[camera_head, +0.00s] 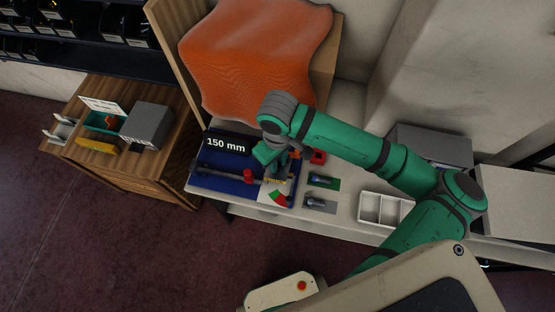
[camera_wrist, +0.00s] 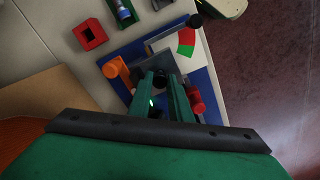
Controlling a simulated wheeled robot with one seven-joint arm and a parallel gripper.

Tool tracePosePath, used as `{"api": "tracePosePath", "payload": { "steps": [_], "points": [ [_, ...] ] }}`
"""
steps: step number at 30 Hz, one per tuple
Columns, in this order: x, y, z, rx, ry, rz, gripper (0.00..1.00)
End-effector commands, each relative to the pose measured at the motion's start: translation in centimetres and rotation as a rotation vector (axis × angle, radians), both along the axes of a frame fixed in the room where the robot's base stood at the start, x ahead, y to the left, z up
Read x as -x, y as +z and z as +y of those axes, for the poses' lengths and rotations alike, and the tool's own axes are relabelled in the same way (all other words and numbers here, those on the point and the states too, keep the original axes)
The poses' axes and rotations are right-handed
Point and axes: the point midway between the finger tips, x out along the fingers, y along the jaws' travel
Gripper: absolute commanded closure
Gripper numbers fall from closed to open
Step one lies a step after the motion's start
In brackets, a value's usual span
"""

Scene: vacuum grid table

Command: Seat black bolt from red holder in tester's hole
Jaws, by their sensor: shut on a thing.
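My gripper (camera_head: 272,173) points down over the blue tester (camera_head: 220,184), near the tester's right end. In the wrist view its two green fingers (camera_wrist: 161,85) are closed around a dark round piece, which looks like the black bolt (camera_wrist: 160,79). The fingers and arm hide most of the bolt, and I cannot tell whether its lower end is in the tester's hole. The red holder (camera_head: 318,156) stands right of the tester. In the wrist view the red holder (camera_wrist: 90,35) shows a dark opening with no bolt visible in it.
An orange part (camera_wrist: 116,72) and a red part (camera_wrist: 195,99) flank the fingers closely. A red-green dial (camera_head: 278,198) sits by the tester's front. A white divided tray (camera_head: 385,222) is farther right.

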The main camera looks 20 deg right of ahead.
Motion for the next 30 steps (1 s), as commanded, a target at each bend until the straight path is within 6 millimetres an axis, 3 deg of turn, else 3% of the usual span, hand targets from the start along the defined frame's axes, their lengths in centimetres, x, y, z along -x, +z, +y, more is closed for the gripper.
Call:
{"api": "tracePosePath", "payload": {
  "steps": [24,25,27,30],
  "points": [
    [0.0,-1.8,0.0,-0.001,0.0,0.0,1.0],
    [0.0,-1.7,0.0,-0.001,0.001,0.0,0.77],
    [0.0,-1.7,0.0,-0.001,0.001,-0.001,0.61],
    [0.0,-1.7,0.0,-0.001,0.001,0.0,0.6]
  ]
}}
